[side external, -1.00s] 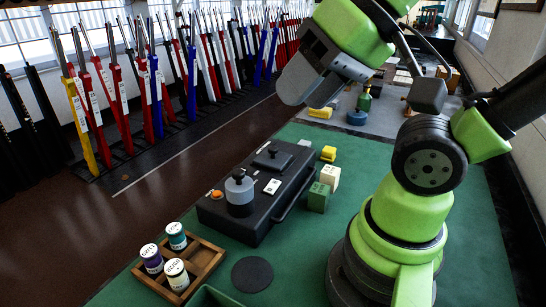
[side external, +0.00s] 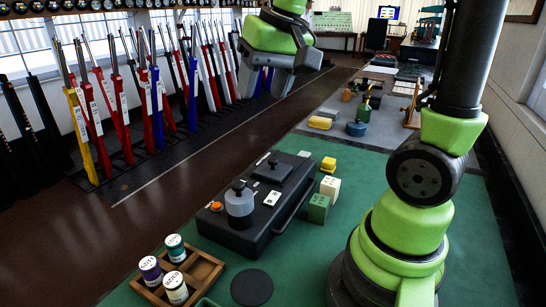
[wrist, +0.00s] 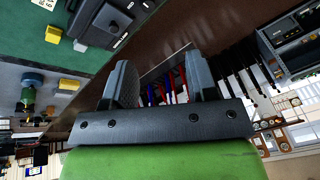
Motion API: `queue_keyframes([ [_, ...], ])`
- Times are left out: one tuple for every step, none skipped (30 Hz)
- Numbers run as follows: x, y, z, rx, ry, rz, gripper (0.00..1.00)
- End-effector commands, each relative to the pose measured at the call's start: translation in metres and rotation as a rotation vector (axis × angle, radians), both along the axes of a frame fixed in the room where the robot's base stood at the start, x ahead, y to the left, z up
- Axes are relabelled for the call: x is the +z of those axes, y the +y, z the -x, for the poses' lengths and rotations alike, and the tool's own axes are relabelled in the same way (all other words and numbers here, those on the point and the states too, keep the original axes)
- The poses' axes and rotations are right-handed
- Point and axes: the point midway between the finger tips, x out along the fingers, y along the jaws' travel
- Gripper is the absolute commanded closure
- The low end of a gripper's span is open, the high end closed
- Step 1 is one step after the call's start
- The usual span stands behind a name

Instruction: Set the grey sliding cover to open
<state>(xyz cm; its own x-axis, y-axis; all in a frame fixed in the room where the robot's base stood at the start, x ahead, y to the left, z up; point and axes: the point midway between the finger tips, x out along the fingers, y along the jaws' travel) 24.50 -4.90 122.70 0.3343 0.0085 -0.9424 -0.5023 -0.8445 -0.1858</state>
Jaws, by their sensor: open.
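A dark box (side external: 238,241) with a side handle stands on the green mat. A flat dark grey slab with a knob, which looks like the sliding cover (side external: 285,168), lies on the far part of its top. A lighter grey cylinder with a black knob (side external: 239,206) stands on the near part. I cannot tell how far the cover has slid. My gripper (side external: 262,80) is open and empty, raised above and beyond the box. In the wrist view, its two fingers (wrist: 160,62) are spread apart and the box (wrist: 88,30) is at the upper left.
An orange button (side external: 216,206) and a white switch plate (side external: 272,198) are on the box. Green (side external: 318,208), cream and yellow blocks stand to its right. A wooden tray (side external: 207,273) with several labelled jars and a black disc (side external: 251,288) are in front. Coloured levers line the left.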

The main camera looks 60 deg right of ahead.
Motion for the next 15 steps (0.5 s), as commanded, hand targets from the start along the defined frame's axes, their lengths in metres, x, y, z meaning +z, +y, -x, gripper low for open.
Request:
queue_keyframes([
  [-0.011,-0.017,-0.014,-0.035,0.053,0.000,0.48],
  [-0.018,-0.027,-0.020,-0.052,0.079,-0.001,0.48],
  [-0.027,-0.040,-0.028,-0.075,0.113,-0.001,0.48],
  [-0.034,-0.050,-0.034,-0.092,0.139,-0.002,0.48],
  [-0.042,-0.060,-0.038,-0.109,0.164,-0.004,0.48],
  [-0.053,-0.072,-0.044,-0.130,0.195,-0.007,0.48],
  [-0.061,-0.081,-0.047,-0.144,0.216,-0.008,0.48],
  [-0.068,-0.089,-0.049,-0.156,0.236,-0.011,0.48],
  [-0.078,-0.099,-0.051,-0.172,0.262,-0.016,0.48],
  [-0.085,-0.106,-0.052,-0.182,0.277,-0.018,0.48],
  [-0.091,-0.112,-0.053,-0.190,0.291,-0.019,0.48],
  [-0.098,-0.118,-0.054,-0.200,0.307,-0.022,0.48],
  [-0.102,-0.122,-0.054,-0.207,0.316,-0.025,0.48],
  [-0.106,-0.125,-0.054,-0.211,0.325,-0.027,0.48],
  [-0.110,-0.128,-0.054,-0.216,0.333,-0.028,0.48],
])
